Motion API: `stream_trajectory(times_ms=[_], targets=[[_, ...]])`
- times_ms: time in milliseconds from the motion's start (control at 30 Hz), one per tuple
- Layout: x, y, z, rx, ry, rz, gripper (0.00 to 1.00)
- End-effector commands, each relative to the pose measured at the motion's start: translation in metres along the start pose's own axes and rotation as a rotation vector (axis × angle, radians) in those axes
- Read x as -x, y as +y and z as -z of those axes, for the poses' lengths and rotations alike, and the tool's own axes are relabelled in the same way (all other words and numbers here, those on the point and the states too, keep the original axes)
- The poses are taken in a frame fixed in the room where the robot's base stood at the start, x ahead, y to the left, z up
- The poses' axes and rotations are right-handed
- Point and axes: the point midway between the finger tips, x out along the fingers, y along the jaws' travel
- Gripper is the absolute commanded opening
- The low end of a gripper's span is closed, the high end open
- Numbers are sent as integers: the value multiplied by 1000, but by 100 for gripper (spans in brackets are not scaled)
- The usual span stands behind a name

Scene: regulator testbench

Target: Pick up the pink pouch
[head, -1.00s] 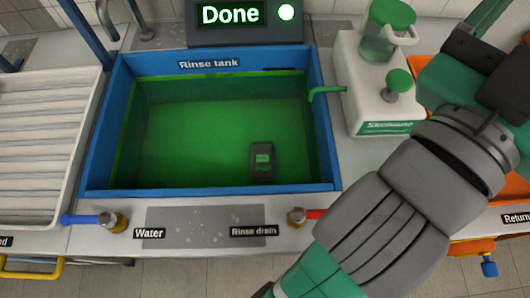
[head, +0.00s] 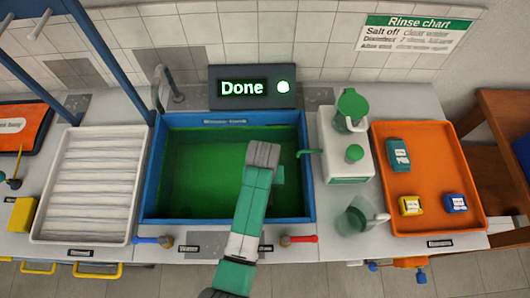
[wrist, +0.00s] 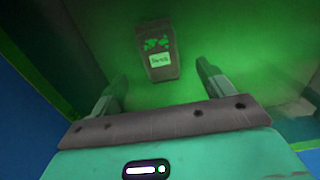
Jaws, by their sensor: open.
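A dark grey-brown pouch-like item with a green mark and a pale label (wrist: 160,52) lies in the green-lit rinse tank in the wrist view. Its true colour is hard to tell in the green light, and I see no clearly pink pouch. My gripper (wrist: 161,74) is open, with its two fingers apart and the item beyond and between them, not gripped. In the head view my arm reaches over the front rim into the blue-rimmed rinse tank (head: 149,185) and hides the item.
A "Done" display (head: 252,88) stands behind the tank. A white dispenser (head: 345,165) stands at right, beside an orange tray (head: 430,190) holding several small packs. A clear jug (head: 358,218) is in front of the dispenser. A white ribbed tray (head: 92,185) is at left.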

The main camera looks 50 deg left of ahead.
Motion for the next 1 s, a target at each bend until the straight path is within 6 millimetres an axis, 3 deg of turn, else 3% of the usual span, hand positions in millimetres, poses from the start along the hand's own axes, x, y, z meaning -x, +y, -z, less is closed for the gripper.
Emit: stream_trajectory(times_ms=[200,467,733,1000], targets=[[-18,0,0,-1,1,-1,80],[-60,1,2,-2,2,-2,80],[-64,1,2,-2,4,-2,80],[-64,1,2,-2,4,-2,27]])
